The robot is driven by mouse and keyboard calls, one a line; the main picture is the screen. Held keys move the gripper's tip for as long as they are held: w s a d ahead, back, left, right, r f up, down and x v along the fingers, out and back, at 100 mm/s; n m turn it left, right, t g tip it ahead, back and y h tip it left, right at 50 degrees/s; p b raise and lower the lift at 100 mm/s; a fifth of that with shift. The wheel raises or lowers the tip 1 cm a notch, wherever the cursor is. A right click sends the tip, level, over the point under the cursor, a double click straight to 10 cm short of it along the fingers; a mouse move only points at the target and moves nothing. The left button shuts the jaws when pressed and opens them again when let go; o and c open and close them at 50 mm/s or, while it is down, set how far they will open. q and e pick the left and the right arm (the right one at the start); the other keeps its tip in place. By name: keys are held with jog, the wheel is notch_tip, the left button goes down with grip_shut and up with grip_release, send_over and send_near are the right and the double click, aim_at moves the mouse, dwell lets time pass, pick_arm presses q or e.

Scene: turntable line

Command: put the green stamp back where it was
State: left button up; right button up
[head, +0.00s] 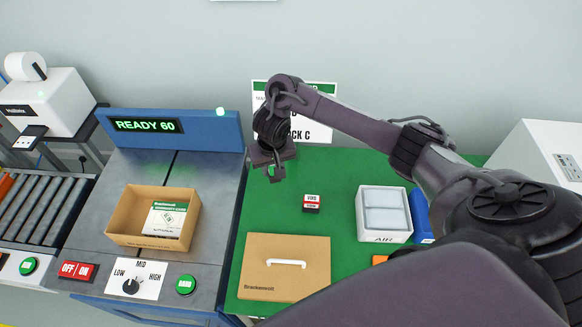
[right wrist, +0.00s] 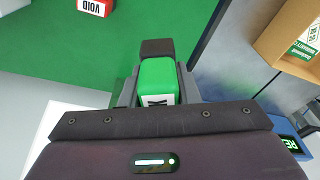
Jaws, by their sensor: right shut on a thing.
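The green stamp (right wrist: 158,78) is a small green block with a white label bearing dark lettering, partly hidden. My right gripper (right wrist: 157,88) is shut on it in the right wrist view. In the head view the right gripper (head: 271,165) hangs over the back left part of the green mat (head: 335,175), and only a little of the green stamp (head: 275,174) shows below it. A red-and-white VOID stamp (head: 311,204) stands on the mat, to the right and nearer; it also shows at the top of the right wrist view (right wrist: 96,6). My left gripper is out of view.
An open cardboard box (head: 125,218) holding a green-and-white packet stands on the grey surface at left. A brown Brackenwolt case (head: 263,270), a white AIR box (head: 385,235) and a blue object (head: 421,215) stand on the mat. A wall sign (head: 318,132) is behind the gripper.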

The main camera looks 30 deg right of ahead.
jog(key=b, duration=0.5)
send_over(274, 207)
notch_tip(274, 207, down, 8)
jog(key=f+b, duration=0.1)
jog(key=f, duration=0.1)
jog(key=f+b, duration=0.4)
jog(key=shift+s, duration=0.35)
jog(key=shift+f+b, duration=0.3)
jog(key=shift+f, duration=0.1)
notch_tip(274, 207, down, 4)
jog(key=shift+f+b, duration=0.1)
jog(key=shift+b, duration=0.6)
jog(key=o, duration=0.4)
jog(key=shift+f, duration=0.1)
jog(key=shift+c, duration=0.2)
jog(key=o, duration=0.5)
jog(key=shift+c, duration=0.2)
